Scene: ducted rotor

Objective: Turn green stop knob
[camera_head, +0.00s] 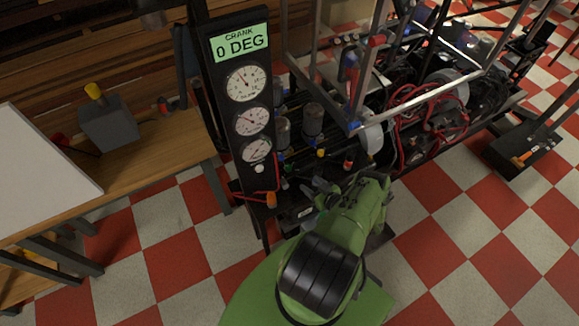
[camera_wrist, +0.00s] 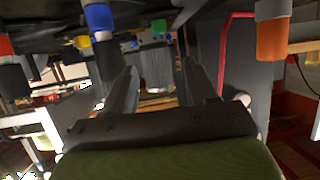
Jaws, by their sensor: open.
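A small green knob (camera_wrist: 158,27) shows in the wrist view, beyond my fingers and near the top middle. A small green spot (camera_head: 287,168) beside the foot of the gauge panel in the head view seems to be the same knob. My gripper (camera_wrist: 157,68) is open, with nothing held between its two dark fingers. A grey cylinder (camera_wrist: 155,72) shows beyond the gap between them. In the head view my gripper (camera_head: 320,188) is low beside the machine, just right of the panel's foot, and is partly hidden by my green arm.
The gauge panel (camera_head: 243,95) reads CRANK 0 DEG. Blue (camera_wrist: 97,18), orange (camera_wrist: 272,40) and red (camera_wrist: 5,46) capped knobs stand close around my gripper. A metal frame (camera_head: 352,125) rises over the machine. A wooden bench (camera_head: 165,150) stands left; checkered floor (camera_head: 480,240) is open at right.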

